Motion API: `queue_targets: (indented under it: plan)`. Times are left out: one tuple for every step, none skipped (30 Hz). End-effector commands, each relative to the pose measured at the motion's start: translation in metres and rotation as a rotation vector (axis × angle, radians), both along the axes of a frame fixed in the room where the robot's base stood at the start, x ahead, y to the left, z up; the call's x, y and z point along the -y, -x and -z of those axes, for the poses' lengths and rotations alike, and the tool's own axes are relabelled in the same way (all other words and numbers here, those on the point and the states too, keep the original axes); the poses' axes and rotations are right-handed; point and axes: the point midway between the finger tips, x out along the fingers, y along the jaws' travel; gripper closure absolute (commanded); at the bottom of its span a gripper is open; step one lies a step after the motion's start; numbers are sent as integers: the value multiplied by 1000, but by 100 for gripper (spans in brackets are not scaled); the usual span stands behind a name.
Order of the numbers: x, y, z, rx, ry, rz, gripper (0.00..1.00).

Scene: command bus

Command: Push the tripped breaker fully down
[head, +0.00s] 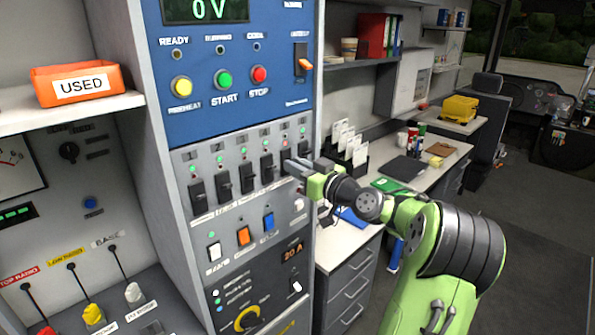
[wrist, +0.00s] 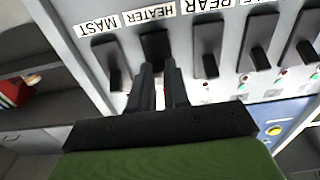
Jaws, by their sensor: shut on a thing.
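A row of black breakers runs across the grey panel (head: 235,150) in the head view, with small indicator lights above it. My gripper (head: 291,166) is at the right end of this row and hides part of it. The wrist view shows the panel upside down, with labels MAST, HEATER and REAR. There my gripper (wrist: 162,72) is shut on the HEATER breaker (wrist: 155,42). Its fingers cover most of the lever, so its exact position is hidden. The MAST breaker (wrist: 106,58) and the REAR breaker (wrist: 208,42) stand on either side, apart from the fingers.
Below the breakers are white, orange and blue rocker switches (head: 243,236). Above is a blue panel (head: 230,60) with coloured buttons and a 0 V display. An orange USED bin (head: 78,84) sits on the left shelf. A desk (head: 345,250) with drawers stands to the right.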

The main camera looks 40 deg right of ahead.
Motion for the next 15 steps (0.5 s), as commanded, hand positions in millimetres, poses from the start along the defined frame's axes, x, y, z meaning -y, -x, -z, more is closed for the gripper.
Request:
queue_targets:
  plan:
    - [0, 0, 7, 22, 1, 0, 100]
    - [0, 0, 8, 35, 1, 1, 100]
    - [0, 0, 10, 54, 0, 0, 100]
    - [0, 0, 11, 70, 1, -1, 100]
    - [0, 0, 13, 87, 2, 0, 100]
    - [0, 0, 15, 109, 1, 0, 100]
    - [-1, 0, 16, 128, 0, -1, 100]
    - [0, 0, 17, 147, 0, 0, 100]
    - [0, 0, 18, 170, -2, 0, 100]
    - [0, 0, 19, 190, -1, 0, 100]
    - [-1, -1, 20, 208, -1, -1, 100]
    - [-1, -1, 21, 232, -3, -1, 100]
    - [-1, -1, 21, 249, -3, -1, 100]
    - [-1, -1, 22, 267, -5, -2, 100]
    - [-1, -1, 23, 289, -5, -2, 100]
